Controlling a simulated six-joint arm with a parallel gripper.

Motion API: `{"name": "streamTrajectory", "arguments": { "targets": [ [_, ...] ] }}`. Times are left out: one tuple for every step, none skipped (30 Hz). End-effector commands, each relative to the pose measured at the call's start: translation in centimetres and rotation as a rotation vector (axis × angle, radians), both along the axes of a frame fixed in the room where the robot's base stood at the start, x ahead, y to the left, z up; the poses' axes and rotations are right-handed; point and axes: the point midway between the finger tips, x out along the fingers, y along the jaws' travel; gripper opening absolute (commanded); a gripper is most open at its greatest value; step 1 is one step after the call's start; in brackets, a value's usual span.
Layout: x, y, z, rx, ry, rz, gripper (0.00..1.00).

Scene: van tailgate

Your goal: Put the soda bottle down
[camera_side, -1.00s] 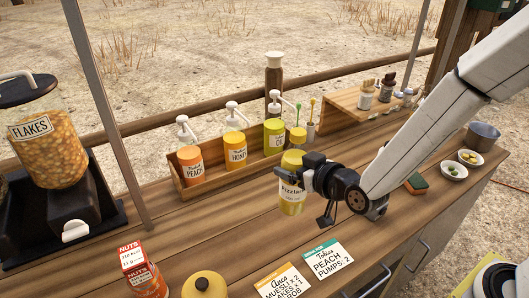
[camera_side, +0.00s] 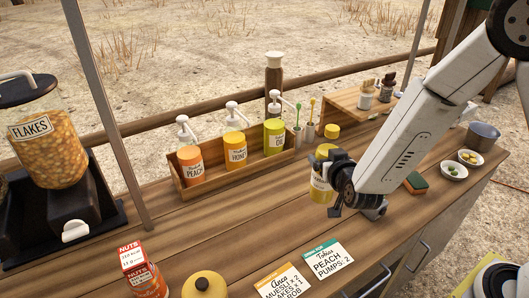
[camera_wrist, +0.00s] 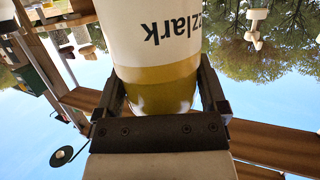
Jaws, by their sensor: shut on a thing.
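The soda bottle (camera_side: 320,188) is yellow with a pale label and a yellow cap (camera_side: 332,131). It stands upright, or nearly so, over the middle of the wooden counter. My gripper (camera_side: 333,168) is shut on it and hides part of its body. In the side view its base is at or close to the counter; I cannot tell whether it touches. In the wrist view the bottle (camera_wrist: 160,40) appears upside down, its label reading "zzlark", between the two fingers of my gripper (camera_wrist: 162,95).
The pump-bottle rack (camera_side: 240,165) stands behind to the left, and a raised wooden shelf (camera_side: 350,107) behind. To the right are a sponge (camera_side: 415,183), small bowls (camera_side: 453,172) and a metal pot (camera_side: 483,135). Order cards (camera_side: 327,258) lie in front. Bare counter (camera_side: 235,215) lies to the left.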

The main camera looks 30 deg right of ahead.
Motion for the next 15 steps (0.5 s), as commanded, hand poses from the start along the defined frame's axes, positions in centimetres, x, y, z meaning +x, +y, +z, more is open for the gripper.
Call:
{"name": "streamTrajectory", "arguments": {
  "targets": [
    [0.1,0.0,-0.3,0.0,-0.002,0.001,0.0],
    [0.1,0.0,-0.5,0.0,-0.002,0.001,0.0],
    [0.1,0.0,-0.9,-0.001,-0.002,0.0,0.0],
    [0.1,0.0,-1.1,-0.001,-0.002,0.0,0.0],
    [0.1,0.0,-1.4,-0.002,-0.001,0.0,0.0],
    [0.0,0.0,-1.8,-0.001,-0.001,0.0,0.0],
    [0.0,0.0,-2.1,0.0,-0.001,0.001,0.0],
    [0.0,0.0,-2.4,0.0,-0.001,0.001,0.0],
    [0.0,0.0,-2.7,-0.001,-0.002,0.001,0.0],
    [0.0,0.0,-2.9,-0.002,-0.003,0.001,0.0],
    [0.1,0.0,-3.1,-0.001,-0.002,0.001,0.0],
    [0.1,0.0,-3.4,0.0,-0.002,0.001,0.0],
    [0.1,0.1,-3.5,0.0,-0.003,0.002,0.0],
    [0.1,0.0,-3.6,0.001,-0.004,0.001,0.0],
    [0.1,0.1,-3.7,0.001,-0.004,0.001,0.0]
  ]
}}
